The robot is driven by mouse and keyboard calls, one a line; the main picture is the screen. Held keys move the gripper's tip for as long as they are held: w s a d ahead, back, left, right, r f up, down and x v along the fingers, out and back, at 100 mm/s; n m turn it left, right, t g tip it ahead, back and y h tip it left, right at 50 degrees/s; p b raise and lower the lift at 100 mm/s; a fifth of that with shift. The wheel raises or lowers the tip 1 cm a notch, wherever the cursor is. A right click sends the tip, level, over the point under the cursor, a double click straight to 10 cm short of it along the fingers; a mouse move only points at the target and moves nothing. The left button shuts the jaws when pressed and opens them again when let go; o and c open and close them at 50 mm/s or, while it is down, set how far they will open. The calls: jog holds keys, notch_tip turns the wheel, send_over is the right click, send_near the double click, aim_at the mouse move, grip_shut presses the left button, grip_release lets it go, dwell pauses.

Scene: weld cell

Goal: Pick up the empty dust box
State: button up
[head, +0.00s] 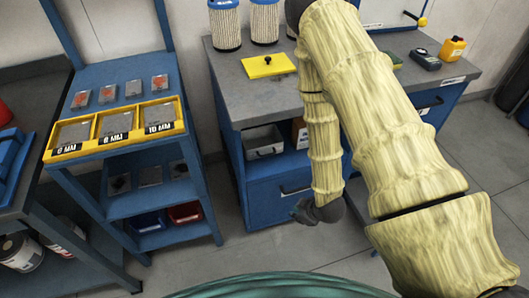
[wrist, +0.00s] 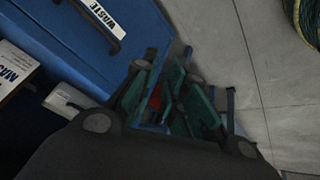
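A grey metal box with a front handle (head: 264,141), which looks like the dust box, sits on the open shelf under the grey-topped workbench. Its inside is mostly hidden, so I cannot tell whether it is empty. A pale grey piece in the wrist view (wrist: 68,101) looks like part of the same box, partly covered by my gripper. My gripper (head: 320,211) hangs in front of the blue drawer, right of and lower than the box and apart from it. In the wrist view its teal fingers (wrist: 167,75) stand apart, with nothing clearly held.
The drawer labelled WASTE (wrist: 84,28) is shut beside my gripper. A white-labelled carton (head: 300,133) stands right of the box on the shelf. A blue rack (head: 120,199) with a yellow tray stands at the left. Floor in front of the bench is clear.

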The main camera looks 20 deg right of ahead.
jog(key=w+d+r+n+t+y+b, duration=0.1)
jog(key=w+n+t+b, duration=0.2)
jog(key=w, duration=0.4)
jog(key=w+d+r+n+y+b, duration=0.1)
jog(key=w+n+b, duration=0.1)
jog(key=w+n, duration=0.3)
jog(key=n+t+y+b, duration=0.2)
jog(key=n+b, duration=0.2)
jog(key=n, duration=0.1)
send_near(269, 154)
jog(key=shift+p+x, duration=0.4)
jog(key=shift+x, duration=4.2)
grip_shut()
jog(key=shift+r, duration=0.1)
